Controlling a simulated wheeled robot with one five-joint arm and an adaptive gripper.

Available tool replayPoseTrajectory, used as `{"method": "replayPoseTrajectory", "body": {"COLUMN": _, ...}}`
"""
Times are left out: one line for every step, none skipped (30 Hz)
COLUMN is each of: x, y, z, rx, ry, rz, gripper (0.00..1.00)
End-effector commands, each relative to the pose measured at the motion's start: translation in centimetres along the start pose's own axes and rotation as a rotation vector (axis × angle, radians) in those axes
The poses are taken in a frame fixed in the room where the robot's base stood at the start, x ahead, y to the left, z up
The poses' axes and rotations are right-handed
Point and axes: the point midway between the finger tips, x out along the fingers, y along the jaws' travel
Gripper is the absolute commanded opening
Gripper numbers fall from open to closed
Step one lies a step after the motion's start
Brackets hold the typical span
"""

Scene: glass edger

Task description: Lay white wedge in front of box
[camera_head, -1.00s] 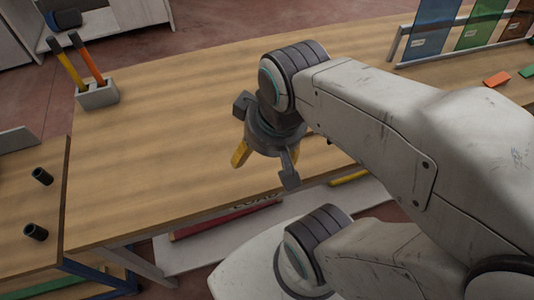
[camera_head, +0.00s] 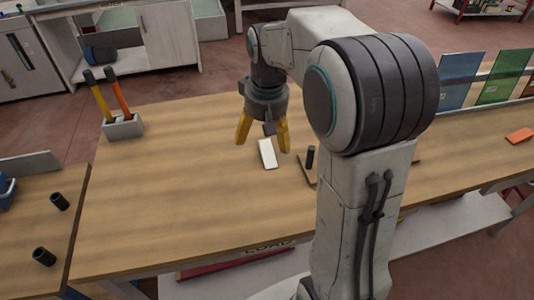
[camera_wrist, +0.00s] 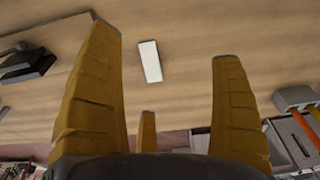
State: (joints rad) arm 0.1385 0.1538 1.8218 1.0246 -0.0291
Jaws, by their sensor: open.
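A small white block, likely the white wedge (camera_head: 267,153), lies on the wooden table just below my gripper. It also shows in the wrist view (camera_wrist: 150,61), between the yellow fingers in the picture. My gripper (camera_head: 263,146) points down, open and empty, above the table; I cannot tell its exact height over the wedge. A grey box (camera_head: 122,128) holding a yellow-handled and an orange-handled tool stands at the left back of the table. It shows at the right of the wrist view (camera_wrist: 296,97).
A dark upright peg on a flat base (camera_head: 309,160) stands right of the wedge, partly hidden by my arm. Coloured panels (camera_head: 505,76) stand in a rack at the right, near an orange piece (camera_head: 520,135).

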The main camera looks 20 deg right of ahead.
Motion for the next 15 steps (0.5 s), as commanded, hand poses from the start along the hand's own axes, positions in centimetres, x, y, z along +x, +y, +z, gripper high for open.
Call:
{"method": "replayPoseTrajectory", "body": {"x": 1.4, "y": 0.5, "z": -1.5, "rx": 0.010, "ry": -0.019, "rz": 0.001, "gripper": 0.86}}
{"method": "replayPoseTrajectory", "body": {"x": 2.0, "y": 0.8, "z": -2.3, "rx": 0.015, "ry": -0.028, "rz": 0.002, "gripper": 0.86}}
{"method": "replayPoseTrajectory", "body": {"x": 2.9, "y": 1.2, "z": -3.3, "rx": 0.022, "ry": -0.040, "rz": 0.002, "gripper": 0.86}}
{"method": "replayPoseTrajectory", "body": {"x": 3.6, "y": 1.6, "z": -4.0, "rx": 0.027, "ry": -0.049, "rz": 0.002, "gripper": 0.86}}
{"method": "replayPoseTrajectory", "body": {"x": 4.3, "y": 1.8, "z": -4.7, "rx": 0.032, "ry": -0.056, "rz": 0.003, "gripper": 0.86}}
{"method": "replayPoseTrajectory", "body": {"x": 5.3, "y": 2.2, "z": -5.6, "rx": 0.038, "ry": -0.066, "rz": 0.003, "gripper": 0.86}}
{"method": "replayPoseTrajectory", "body": {"x": 6.0, "y": 2.6, "z": -6.2, "rx": 0.043, "ry": -0.074, "rz": 0.003, "gripper": 0.86}}
{"method": "replayPoseTrajectory", "body": {"x": 6.8, "y": 2.9, "z": -6.7, "rx": 0.047, "ry": -0.082, "rz": 0.003, "gripper": 0.86}}
{"method": "replayPoseTrajectory", "body": {"x": 7.7, "y": 3.2, "z": -7.3, "rx": 0.053, "ry": -0.091, "rz": 0.003, "gripper": 0.86}}
{"method": "replayPoseTrajectory", "body": {"x": 8.3, "y": 3.5, "z": -7.8, "rx": 0.056, "ry": -0.097, "rz": 0.003, "gripper": 0.86}}
{"method": "replayPoseTrajectory", "body": {"x": 9.0, "y": 3.8, "z": -8.2, "rx": 0.060, "ry": -0.103, "rz": 0.003, "gripper": 0.86}}
{"method": "replayPoseTrajectory", "body": {"x": 9.8, "y": 4.1, "z": -8.7, "rx": 0.065, "ry": -0.110, "rz": 0.003, "gripper": 0.86}}
{"method": "replayPoseTrajectory", "body": {"x": 10.3, "y": 4.3, "z": -9.0, "rx": 0.068, "ry": -0.115, "rz": 0.003, "gripper": 0.86}}
{"method": "replayPoseTrajectory", "body": {"x": 10.8, "y": 4.5, "z": -9.2, "rx": 0.071, "ry": -0.120, "rz": 0.003, "gripper": 0.86}}
{"method": "replayPoseTrajectory", "body": {"x": 11.4, "y": 4.8, "z": -9.5, "rx": 0.074, "ry": -0.125, "rz": 0.002, "gripper": 0.86}}
